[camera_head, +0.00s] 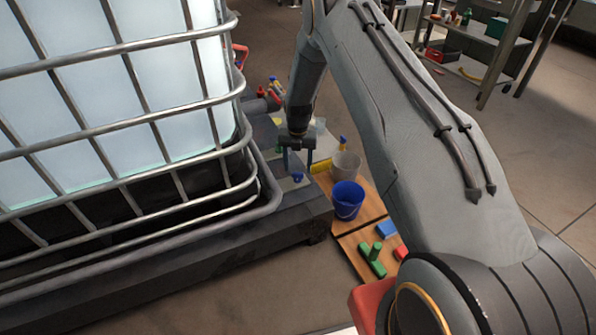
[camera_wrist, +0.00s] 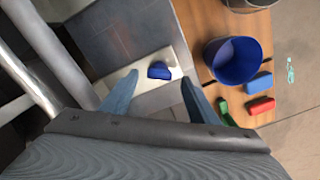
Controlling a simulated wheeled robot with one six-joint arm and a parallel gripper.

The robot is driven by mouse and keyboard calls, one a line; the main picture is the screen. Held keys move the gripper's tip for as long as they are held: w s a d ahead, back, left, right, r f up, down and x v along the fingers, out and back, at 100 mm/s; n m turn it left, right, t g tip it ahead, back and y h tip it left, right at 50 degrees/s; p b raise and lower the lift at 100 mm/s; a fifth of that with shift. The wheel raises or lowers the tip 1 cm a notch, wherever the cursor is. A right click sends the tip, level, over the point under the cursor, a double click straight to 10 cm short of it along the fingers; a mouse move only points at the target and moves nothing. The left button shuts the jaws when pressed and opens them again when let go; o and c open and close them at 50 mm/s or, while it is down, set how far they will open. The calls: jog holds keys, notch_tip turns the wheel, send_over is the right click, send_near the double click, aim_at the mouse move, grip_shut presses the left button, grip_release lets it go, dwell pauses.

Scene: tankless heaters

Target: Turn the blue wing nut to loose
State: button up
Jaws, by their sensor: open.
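A small blue piece, which looks like the blue wing nut (camera_head: 298,177), sits on a light plate on the dark base beside the caged tank. In the wrist view the blue wing nut (camera_wrist: 158,70) lies beyond the fingertips and roughly midway between them. My gripper (camera_head: 297,160) is open and empty above the plate, with its fingers pointing down. In the wrist view my gripper (camera_wrist: 155,80) has its two fingers spread, one to each side of the nut, apart from it. The nut's wings are too small to make out clearly.
The metal-caged tank (camera_head: 120,110) stands close on the left. A wooden board (camera_head: 362,208) to the right holds a blue bucket (camera_head: 347,200), a grey bucket (camera_head: 345,165) and several coloured blocks. A metal shelf (camera_head: 485,50) stands at the back right.

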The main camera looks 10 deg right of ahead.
aim_at(298, 173)
jog(key=shift+r, duration=1.7)
